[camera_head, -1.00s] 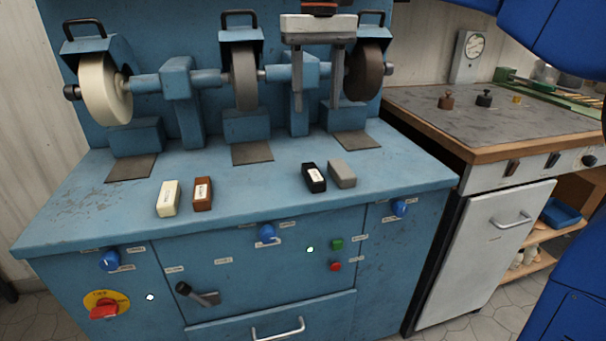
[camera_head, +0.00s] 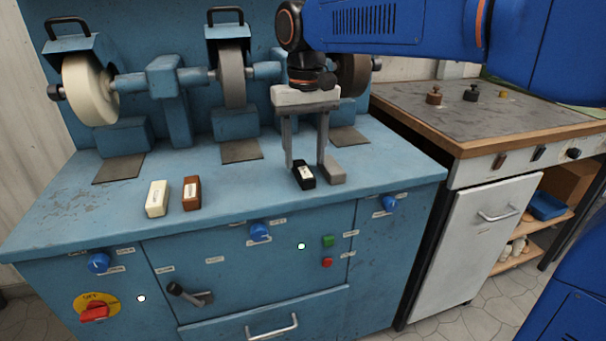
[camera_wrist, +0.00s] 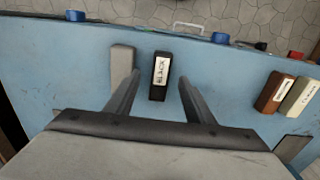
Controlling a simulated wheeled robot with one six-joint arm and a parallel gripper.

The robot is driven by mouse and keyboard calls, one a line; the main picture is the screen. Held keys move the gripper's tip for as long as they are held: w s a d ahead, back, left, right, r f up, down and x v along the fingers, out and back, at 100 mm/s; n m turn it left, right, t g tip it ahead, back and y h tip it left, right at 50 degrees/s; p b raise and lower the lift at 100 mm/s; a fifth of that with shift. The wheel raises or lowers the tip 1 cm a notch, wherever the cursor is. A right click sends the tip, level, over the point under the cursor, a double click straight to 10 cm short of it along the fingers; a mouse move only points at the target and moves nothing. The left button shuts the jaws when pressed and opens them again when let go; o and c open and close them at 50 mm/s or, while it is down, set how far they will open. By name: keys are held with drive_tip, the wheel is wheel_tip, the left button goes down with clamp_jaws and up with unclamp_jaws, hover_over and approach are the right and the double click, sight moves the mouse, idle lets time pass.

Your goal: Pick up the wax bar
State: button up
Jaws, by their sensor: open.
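Several wax bars lie on the blue bench top. The black bar (camera_head: 304,174), with a white label, lies between the tips of my gripper (camera_head: 305,163); the label reads BLACK in the wrist view (camera_wrist: 160,76). A grey bar (camera_head: 332,174) lies just right of it, partly hidden by my right finger. A cream bar (camera_head: 157,198) and a brown bar (camera_head: 191,193) lie farther left. My gripper is open, pointing down, its fingers spread on either side of the black bar. I cannot tell whether a finger touches the grey bar.
Cream, grey and dark wheels (camera_head: 232,72) stand at the back of the blue bench (camera_head: 250,190). A wooden-edged worktop (camera_head: 440,125) with small weights stands to the right. The bench top between the brown and black bars is clear.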

sight(305, 171)
drive_tip(key=shift+s+f, duration=0.1)
drive_tip(key=shift+f, duration=1.6)
drive_tip(key=c, duration=1.1)
